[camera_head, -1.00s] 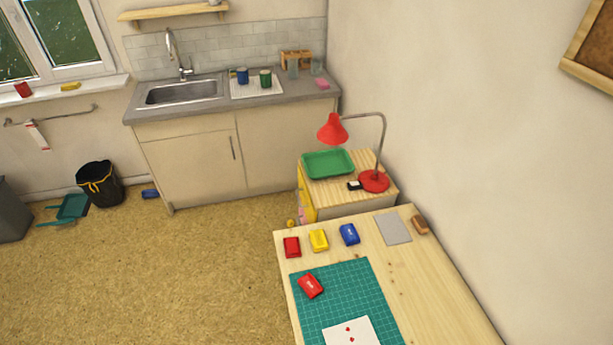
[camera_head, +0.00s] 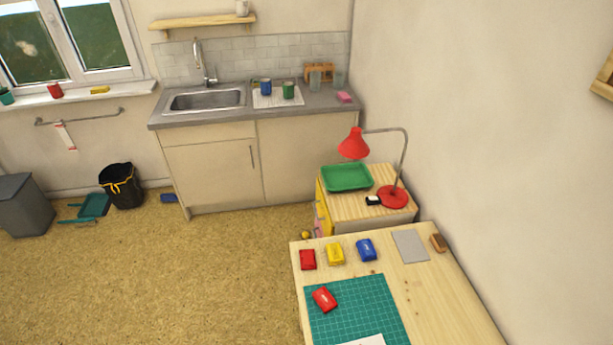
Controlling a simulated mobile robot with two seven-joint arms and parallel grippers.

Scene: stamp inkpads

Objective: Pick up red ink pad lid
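A red piece with a white mark on top (camera_head: 324,299), which looks like the red ink pad lid, lies at an angle on the upper left of the green cutting mat (camera_head: 375,305). A second red block (camera_head: 307,259), which looks like the red ink pad, sits on the bare wood behind the mat, at the table's left edge. The two red pieces are apart. Neither of my grippers shows in the head view.
A yellow ink pad (camera_head: 336,254) and a blue ink pad (camera_head: 366,250) stand right of the red block. A grey sheet (camera_head: 410,246) and a brown block (camera_head: 437,243) lie farther right. White paper (camera_head: 365,340) is cut off below. The cabinet (camera_head: 385,208) holds a red lamp (camera_head: 393,197).

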